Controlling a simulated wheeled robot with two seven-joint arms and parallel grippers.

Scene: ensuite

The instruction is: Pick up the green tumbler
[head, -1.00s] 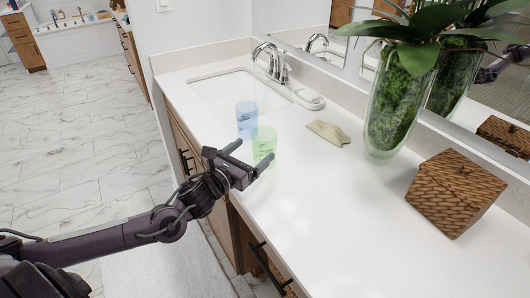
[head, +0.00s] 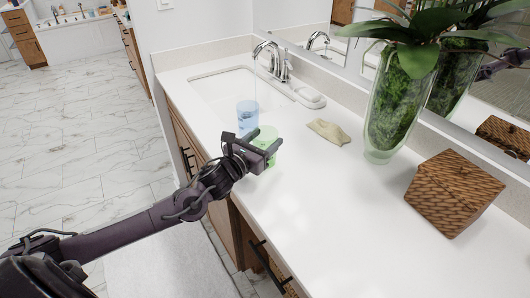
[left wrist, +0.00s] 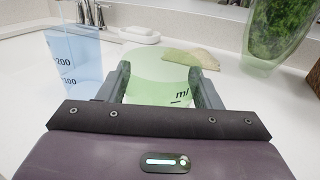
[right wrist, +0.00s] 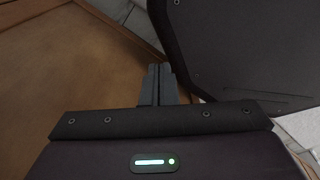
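The green tumbler (head: 268,132) is clear, pale green and upright on the white counter, in front of the sink. In the left wrist view the tumbler (left wrist: 158,83) stands between the two fingers of my left gripper (left wrist: 160,85), with measure marks low on its side. My left gripper (head: 264,142) is open around it in the head view and hides part of it; I see no firm grip on it. My right gripper (right wrist: 158,84) has its fingers together, with nothing between them, away from the counter items.
A blue tumbler (head: 247,116) stands close beside the green one, toward the sink (head: 218,84); it also shows in the left wrist view (left wrist: 76,58). A folded cloth (head: 328,131), a plant vase (head: 385,125) and a wicker box (head: 452,195) are to the right. The front counter is clear.

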